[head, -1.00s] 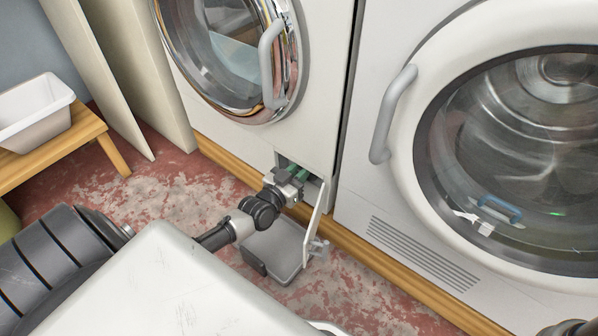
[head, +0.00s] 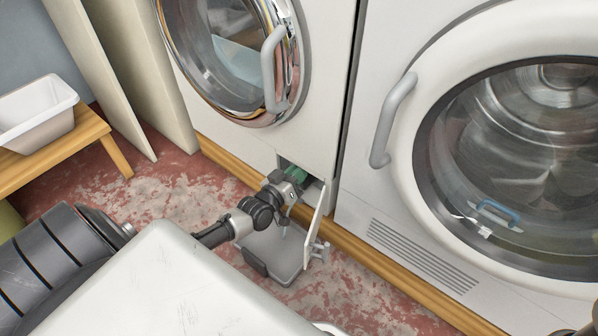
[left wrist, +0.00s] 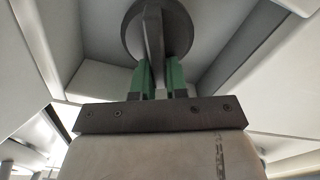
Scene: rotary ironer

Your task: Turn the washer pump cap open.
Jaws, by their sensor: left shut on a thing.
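The pump cap (left wrist: 130,30) is a round dark grey disc with a raised grip bar, seen in the left wrist view inside a pale recess. My left gripper (left wrist: 159,78) has its green fingers on both sides of that bar, shut on it. In the head view the left gripper (head: 295,174) reaches into the small open hatch low on the left washer (head: 325,110). The cap is hidden there behind the gripper. My right gripper does not show.
The open hatch door (head: 313,225) stands just right of my left gripper. A grey tray (head: 286,272) lies on the floor below the hatch. A second machine (head: 400,195) stands to the right. A wooden bench (head: 95,125) with a white basin (head: 40,112) is at the left.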

